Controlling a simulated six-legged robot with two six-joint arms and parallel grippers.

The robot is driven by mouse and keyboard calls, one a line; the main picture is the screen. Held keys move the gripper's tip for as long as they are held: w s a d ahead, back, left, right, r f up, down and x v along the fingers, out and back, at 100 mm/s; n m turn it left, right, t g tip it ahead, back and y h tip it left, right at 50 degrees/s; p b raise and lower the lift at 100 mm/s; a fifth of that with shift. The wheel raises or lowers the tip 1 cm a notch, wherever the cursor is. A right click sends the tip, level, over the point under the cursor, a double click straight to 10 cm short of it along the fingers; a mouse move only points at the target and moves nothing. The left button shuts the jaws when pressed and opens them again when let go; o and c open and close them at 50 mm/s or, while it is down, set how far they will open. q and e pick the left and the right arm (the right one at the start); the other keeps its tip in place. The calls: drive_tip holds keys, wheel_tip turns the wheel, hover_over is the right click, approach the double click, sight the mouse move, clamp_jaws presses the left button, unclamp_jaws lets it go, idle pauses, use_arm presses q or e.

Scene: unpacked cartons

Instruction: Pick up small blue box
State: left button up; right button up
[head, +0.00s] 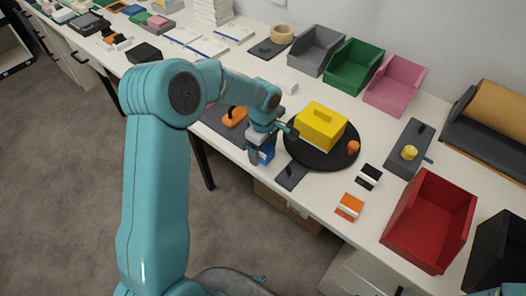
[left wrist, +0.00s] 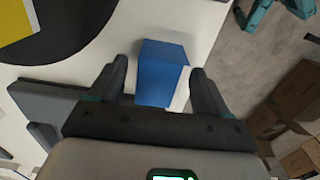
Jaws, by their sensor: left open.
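The small blue box (head: 266,154) is on the white table near its front edge in the head view, partly hidden by my left gripper (head: 262,142). In the left wrist view the blue box (left wrist: 162,73) has a white side and lies between the two fingers of the left gripper (left wrist: 158,85). The fingers are open, one on each side of the box. A narrow gap shows at the left finger; the right finger is very close to the white side, and I cannot tell if it touches. My right gripper is not in view.
A black round tray (head: 293,152) with a yellow box (head: 320,126) stands just right of the gripper. A dark flat plate (head: 292,175) lies close by at the table edge. Orange (head: 350,206) and black (head: 369,176) small boxes and a red bin (head: 430,220) are further right.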

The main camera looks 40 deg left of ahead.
use_arm(q)
drive_tip(key=c, duration=1)
drive_tip(key=shift+r, duration=0.2)
